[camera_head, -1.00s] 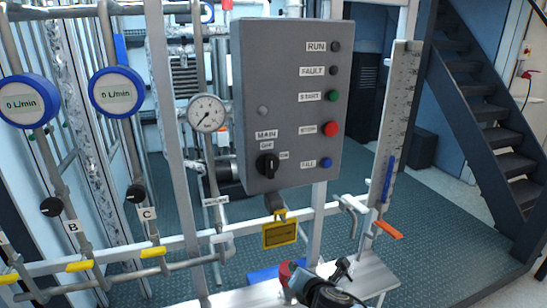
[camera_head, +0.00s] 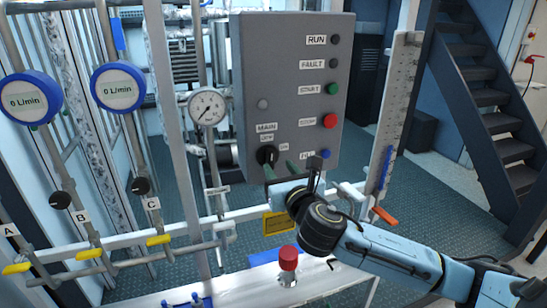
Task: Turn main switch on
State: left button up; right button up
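The main switch (camera_head: 267,155) is a black rotary knob at the lower left of the grey control box, under the MAIN label. Its pointer appears to stand toward OFF, though the small labels are hard to read. My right gripper (camera_head: 281,169) comes in from the lower right, just below and right of the knob. My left gripper is not in view.
The control box (camera_head: 285,80) also carries a green START button (camera_head: 332,88), a red STOP button (camera_head: 329,121) and a blue button (camera_head: 324,154) close to my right gripper. A pressure gauge (camera_head: 208,107) stands left of the box. A yellow tag (camera_head: 279,223) hangs below.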

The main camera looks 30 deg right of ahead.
aim_at(272, 157)
jog(key=shift+x, duration=2.6)
jog(key=shift+c, duration=0.5)
grip_shut()
